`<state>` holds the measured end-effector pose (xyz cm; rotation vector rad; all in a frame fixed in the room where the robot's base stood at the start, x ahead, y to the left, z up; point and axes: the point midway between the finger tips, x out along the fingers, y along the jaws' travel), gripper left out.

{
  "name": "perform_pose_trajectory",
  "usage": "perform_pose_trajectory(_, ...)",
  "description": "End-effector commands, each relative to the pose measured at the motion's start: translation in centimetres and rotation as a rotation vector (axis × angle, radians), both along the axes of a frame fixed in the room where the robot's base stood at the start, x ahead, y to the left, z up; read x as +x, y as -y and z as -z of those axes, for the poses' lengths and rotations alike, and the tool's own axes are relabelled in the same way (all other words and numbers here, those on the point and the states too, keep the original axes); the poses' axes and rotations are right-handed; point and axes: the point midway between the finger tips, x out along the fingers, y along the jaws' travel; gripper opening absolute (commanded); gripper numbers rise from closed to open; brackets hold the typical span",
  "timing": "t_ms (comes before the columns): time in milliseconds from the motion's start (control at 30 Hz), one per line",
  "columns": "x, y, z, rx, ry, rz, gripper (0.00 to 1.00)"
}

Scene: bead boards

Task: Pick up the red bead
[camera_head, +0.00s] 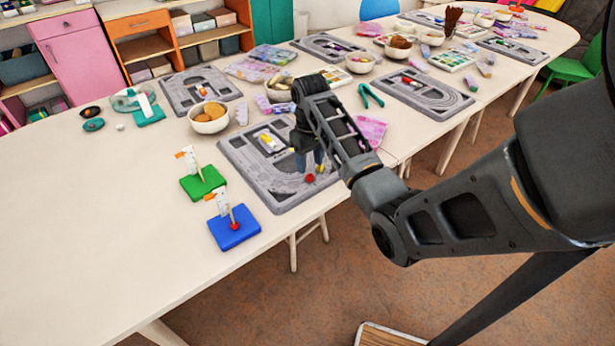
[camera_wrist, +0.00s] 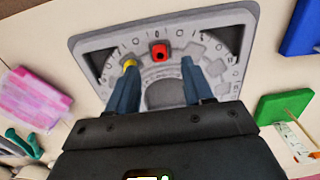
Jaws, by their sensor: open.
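A small red bead (camera_head: 310,178) sits on the grey bead board (camera_head: 252,172) near its front edge. In the wrist view the red bead (camera_wrist: 159,51) shows a dark hole and lies just beyond the gap between my fingertips. My gripper (camera_head: 310,164) is open above the board, its two blue-grey fingers pointing down. In the wrist view the fingers of my gripper (camera_wrist: 159,65) are apart with nothing between them. A yellow bead (camera_wrist: 130,64) lies at the tip of the left finger in that view. Another red bead (camera_head: 235,226) is at the peg on the blue base.
The blue base (camera_head: 246,236) and the green base (camera_head: 193,188), each with an upright peg, stand left of the board. A bowl (camera_head: 209,125), teal pliers (camera_head: 371,95) and other grey boards are farther back. The table's left front is clear.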

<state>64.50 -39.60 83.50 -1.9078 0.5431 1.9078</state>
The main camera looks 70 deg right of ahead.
Motion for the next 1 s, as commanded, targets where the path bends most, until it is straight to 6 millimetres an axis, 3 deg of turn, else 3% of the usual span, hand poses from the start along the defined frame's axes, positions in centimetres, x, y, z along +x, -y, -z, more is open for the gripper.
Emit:
perform_pose_trajectory(300, -0.1, -0.1, 4.2, 0.001, -0.002, 0.001, 0.51)
perform_pose_trajectory(600, 0.0, -0.1, 4.7, 0.001, -0.001, 0.0, 0.51)
perform_pose_trajectory(1000, 0.0, -0.1, 4.7, 0.0, 0.0, 0.0, 0.14)
